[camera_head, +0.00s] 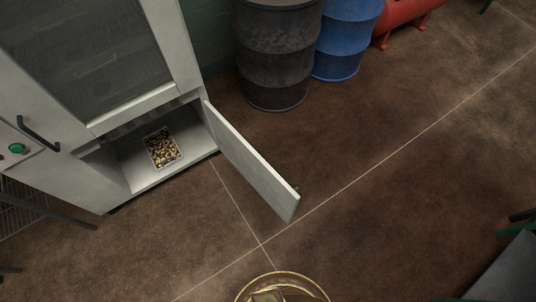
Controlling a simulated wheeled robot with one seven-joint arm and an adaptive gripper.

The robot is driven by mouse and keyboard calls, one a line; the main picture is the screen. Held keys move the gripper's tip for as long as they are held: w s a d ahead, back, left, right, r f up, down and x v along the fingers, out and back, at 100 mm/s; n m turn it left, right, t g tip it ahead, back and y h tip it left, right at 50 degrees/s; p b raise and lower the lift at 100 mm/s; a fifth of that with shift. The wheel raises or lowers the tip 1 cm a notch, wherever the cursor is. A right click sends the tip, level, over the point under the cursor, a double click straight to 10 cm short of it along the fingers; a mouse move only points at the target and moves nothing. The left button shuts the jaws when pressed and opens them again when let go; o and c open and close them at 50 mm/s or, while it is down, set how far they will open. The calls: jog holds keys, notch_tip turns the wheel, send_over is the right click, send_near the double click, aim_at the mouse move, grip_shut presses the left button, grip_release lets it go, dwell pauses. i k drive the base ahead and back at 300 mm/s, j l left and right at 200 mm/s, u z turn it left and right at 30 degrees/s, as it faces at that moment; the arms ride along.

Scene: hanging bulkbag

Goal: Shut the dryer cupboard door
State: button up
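The dryer cupboard (133,183) is the open lower compartment of a pale grey cabinet at the left. Its door (250,160) stands wide open. It is hinged at the compartment's right side and its free end points out to the lower right over the floor. A small dark knob or catch (297,189) shows near that free end. A white tray of brown, nut-like pieces (162,147) sits inside on the compartment floor, clear of the door. My gripper is not in view.
Above is a larger glazed door (88,50) with a black handle (38,133); a green button (17,148) is beside it. Dark (279,55) and blue (346,38) drums stand behind the open door. Brown floor (370,220) is clear to the right. A round yellow-rimmed shape, unclear, shows at bottom centre.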

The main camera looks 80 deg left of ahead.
aim_at(284, 199)
jog(key=i+u, duration=0.7)
jog(key=i+l+u, duration=0.15)
jog(key=u, duration=0.2)
jog(key=i+u, duration=0.2)
jog(key=u, duration=0.25)
jog(key=i+u, duration=0.2)
jog(key=u, duration=0.3)
jog(key=i+u, duration=0.15)
jog(key=u, duration=0.3)
jog(key=i+l+u, duration=0.15)
jog(key=u, duration=0.35)
jog(key=i+l+u, duration=0.1)
jog(key=l+u, duration=0.2)
jog(key=u, duration=0.15)
jog(key=i+l+u, duration=0.2)
jog(key=u, duration=0.25)
jog(key=i+l+u, duration=0.2)
jog(key=l+u, duration=0.2)
jog(key=i+l+u, duration=0.15)
jog(key=u, duration=0.3)
jog(key=l+u, duration=0.45)
jog(key=k+j+z, duration=0.1)
jog(key=j, duration=0.25)
jog(key=k+j+z, duration=0.1)
jog(key=k+j, duration=0.15)
jog(key=k+j+z, duration=0.1)
jog(key=j, duration=0.3)
jog(key=k, duration=0.1)
